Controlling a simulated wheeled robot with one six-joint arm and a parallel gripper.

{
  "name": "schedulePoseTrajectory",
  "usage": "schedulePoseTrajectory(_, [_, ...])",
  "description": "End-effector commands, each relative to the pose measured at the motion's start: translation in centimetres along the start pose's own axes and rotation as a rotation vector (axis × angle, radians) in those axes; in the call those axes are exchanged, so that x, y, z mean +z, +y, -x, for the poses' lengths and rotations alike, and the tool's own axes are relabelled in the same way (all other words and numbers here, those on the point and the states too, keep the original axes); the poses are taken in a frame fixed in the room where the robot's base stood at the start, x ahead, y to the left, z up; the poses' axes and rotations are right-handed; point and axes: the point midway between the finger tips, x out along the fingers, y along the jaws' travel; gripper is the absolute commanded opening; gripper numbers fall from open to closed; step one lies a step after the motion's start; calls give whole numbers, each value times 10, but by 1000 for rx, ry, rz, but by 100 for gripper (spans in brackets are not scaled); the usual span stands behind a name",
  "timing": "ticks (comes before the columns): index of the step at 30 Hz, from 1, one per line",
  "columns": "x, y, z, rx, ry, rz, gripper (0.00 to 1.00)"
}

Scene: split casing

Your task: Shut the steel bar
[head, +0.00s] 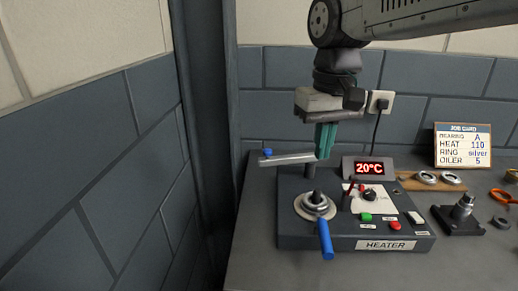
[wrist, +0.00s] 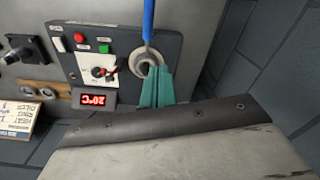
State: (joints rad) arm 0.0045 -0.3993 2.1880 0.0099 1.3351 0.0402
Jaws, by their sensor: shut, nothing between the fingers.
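The steel bar (head: 288,159) is a pale flat bar at the back left of the heater (head: 355,244). It points out to the left, away from the heater's top, with a small blue knob (head: 267,152) near its left end. My gripper (head: 323,157) has teal fingers, shut and empty, pointing down by the bar's right end. I cannot tell whether they touch it. In the wrist view my gripper (wrist: 160,70) overlaps the ringed post of the heater (wrist: 118,28); the bar does not show there.
A ringed post (head: 315,204) with a blue handle (head: 326,240) stands at the heater's left. A display (head: 369,168) reads 20°C. Buttons and a dial sit on the right. A job card (head: 463,146), silver rings (head: 426,178) and a black block (head: 460,215) are further right.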

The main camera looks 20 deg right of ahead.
Motion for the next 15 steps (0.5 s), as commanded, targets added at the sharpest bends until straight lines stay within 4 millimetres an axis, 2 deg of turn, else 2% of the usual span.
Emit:
schedulePoseTrajectory(1, [-23, -2, 5, -1, -18, -5, 0])
schedulePoseTrajectory(8, [-118, -12, 20, -4, -87, -32, 0])
schedulePoseTrajectory(15, [-216, -24, 5, -4, -159, -60, 0])
